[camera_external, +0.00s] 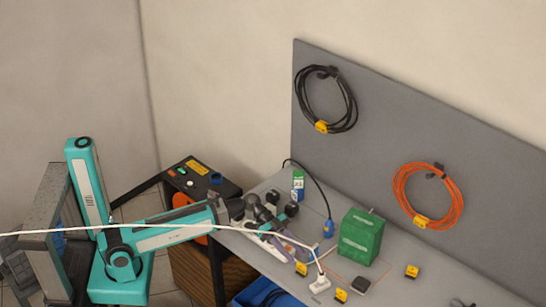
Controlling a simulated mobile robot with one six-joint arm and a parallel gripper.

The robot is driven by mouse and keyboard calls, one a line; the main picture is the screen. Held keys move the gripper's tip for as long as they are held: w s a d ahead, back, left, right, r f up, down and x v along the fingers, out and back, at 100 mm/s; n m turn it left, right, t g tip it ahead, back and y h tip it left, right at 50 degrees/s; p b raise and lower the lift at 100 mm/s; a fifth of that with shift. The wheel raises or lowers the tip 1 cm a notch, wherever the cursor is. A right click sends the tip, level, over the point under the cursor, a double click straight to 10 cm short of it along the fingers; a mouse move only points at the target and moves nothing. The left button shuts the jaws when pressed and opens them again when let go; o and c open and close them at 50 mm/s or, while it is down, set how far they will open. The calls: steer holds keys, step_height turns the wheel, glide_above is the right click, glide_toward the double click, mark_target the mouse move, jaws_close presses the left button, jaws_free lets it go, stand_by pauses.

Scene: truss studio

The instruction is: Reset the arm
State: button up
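My teal arm (170,233) reaches right from its base, low over the left end of the grey bench. My gripper (282,225) is at the arm's dark wrist end, above the bench's left part. It is small and overlaps dark and pale items there, so I cannot tell whether its fingers are open or shut, or whether it holds anything.
A green box (361,237), a green-and-white can (298,184), a white plug (320,284) and several yellow-black pieces (412,271) are on the bench. A white cable (60,231) crosses the arm in the picture. Coiled black (350,95) and orange (398,192) cables hang on the panel.

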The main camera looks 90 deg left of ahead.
steer(key=s+d+f+n+g+y+p, duration=0.1)
steer(key=s+d+f+n+g+p, duration=0.3)
steer(key=s+d+f, duration=0.5)
steer(key=s+d+f+n+g+y+p, duration=0.1)
steer(key=s+d+f+n+g+p, duration=0.2)
steer(key=s+d+f+g, duration=0.5)
steer(key=s+a+f+y+b, duration=0.2)
steer(key=s+a+f, duration=0.3)
steer(key=s+f, duration=0.3)
steer(key=s+a+f+n+g+y+b, duration=0.1)
steer(key=s+a+f+y+b, duration=0.2)
steer(key=f, duration=1.4)
steer(key=s+a+f+g+y+b, duration=0.1)
steer(key=s+a+f+y+b, duration=0.1)
steer(key=s+a+f, duration=0.5)
steer(key=s+f+b, duration=0.1)
steer(key=s+f, duration=0.4)
steer(key=s, duration=0.1)
steer(key=shift+f+y, duration=0.25)
steer(key=shift+y, duration=0.05)
